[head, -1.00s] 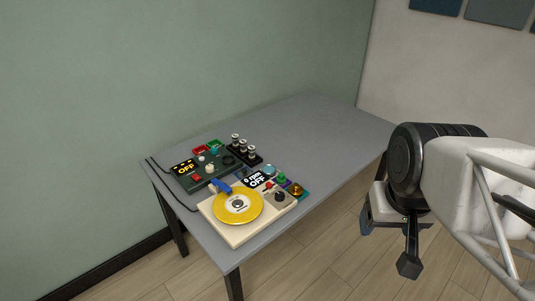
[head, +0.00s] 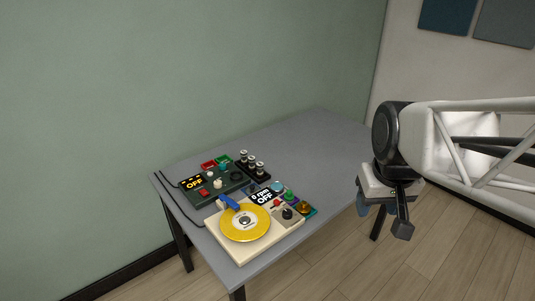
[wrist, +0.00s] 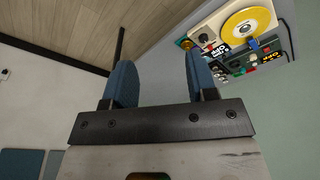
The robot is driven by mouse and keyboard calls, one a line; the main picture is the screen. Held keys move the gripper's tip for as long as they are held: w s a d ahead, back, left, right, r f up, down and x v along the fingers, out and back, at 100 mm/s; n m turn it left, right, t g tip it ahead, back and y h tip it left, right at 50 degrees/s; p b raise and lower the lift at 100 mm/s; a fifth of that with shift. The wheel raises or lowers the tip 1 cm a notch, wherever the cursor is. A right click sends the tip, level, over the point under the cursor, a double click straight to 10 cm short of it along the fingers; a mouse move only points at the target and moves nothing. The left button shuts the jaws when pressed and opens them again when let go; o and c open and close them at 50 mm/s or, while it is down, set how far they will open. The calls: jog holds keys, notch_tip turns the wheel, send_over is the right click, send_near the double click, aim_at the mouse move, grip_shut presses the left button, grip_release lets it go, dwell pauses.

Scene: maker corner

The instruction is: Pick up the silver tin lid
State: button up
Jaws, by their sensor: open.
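My gripper (head: 383,214) is open and empty, off the table's right edge and well apart from the lid. Its blue fingers (wrist: 160,75) stand apart in the wrist view, with nothing between them.
The cream unit (head: 232,250) carries a yellow disc (head: 245,223) and a blue arm (head: 229,201). Behind it stand a dark green box (head: 226,190) and a black rack (head: 244,169) of small jars. Cables run at the left edge. The table's right part (head: 325,150) is clear.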

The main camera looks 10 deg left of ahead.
jog(key=w+a+f+n, duration=0.1)
jog(key=w+a+n, duration=0.3)
jog(key=w, duration=1)
jog(key=n+g, duration=0.2)
jog(key=n, duration=0.4)
send_over(252, 188)
jog(key=w, duration=0.1)
notch_tip(252, 188, down, 27)
jog(key=shift+w+d+r, duration=0.1)
jog(key=shift+d, duration=0.05)
jog(key=shift+w+a+f+n, duration=0.15)
jog(key=shift+a+f+n, duration=0.1)
jog(key=shift+f+n, duration=0.05)
jog(key=shift+f, duration=0.1)
jog(key=shift+f, duration=1.2)
jog(key=shift+f, duration=0.1)
